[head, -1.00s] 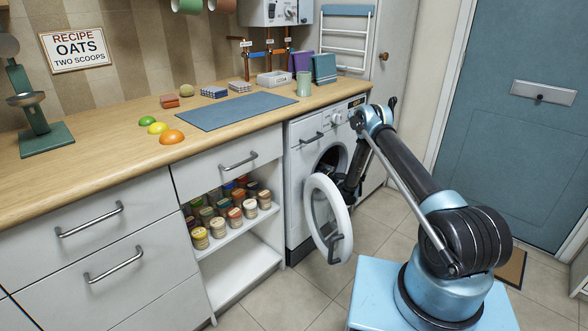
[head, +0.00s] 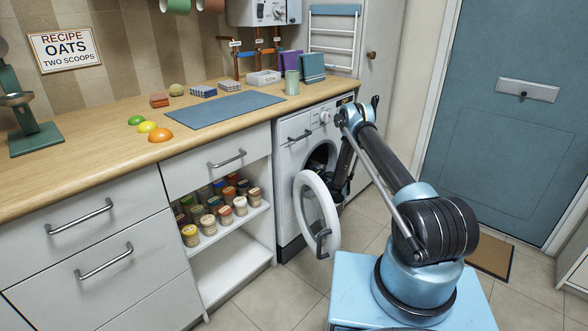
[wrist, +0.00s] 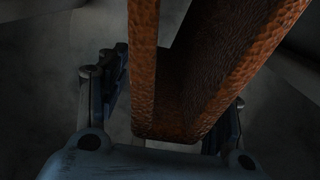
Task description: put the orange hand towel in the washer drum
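The washer (head: 289,185) stands under the right end of the worktop. Its round door (head: 303,205) hangs open, swung out to the front. My arm reaches down to the drum opening (head: 321,156), and its end is mostly hidden in the head view by the arm and the door. In the wrist view the orange hand towel (wrist: 165,112) is folded with ribbed, textured sides and sits between the two fingers of my gripper (wrist: 170,92), which appear closed against it. Dim, smooth grey surfaces surround them, like the drum's inside. The towel does not show in the head view.
An open shelf of jars (head: 220,208) is left of the washer. The worktop (head: 105,165) carries a blue mat (head: 225,109), colored domes, a green cup (head: 292,83) and a white tray (head: 263,78). Floor (head: 375,208) is clear between the washer and the blue door (head: 500,140).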

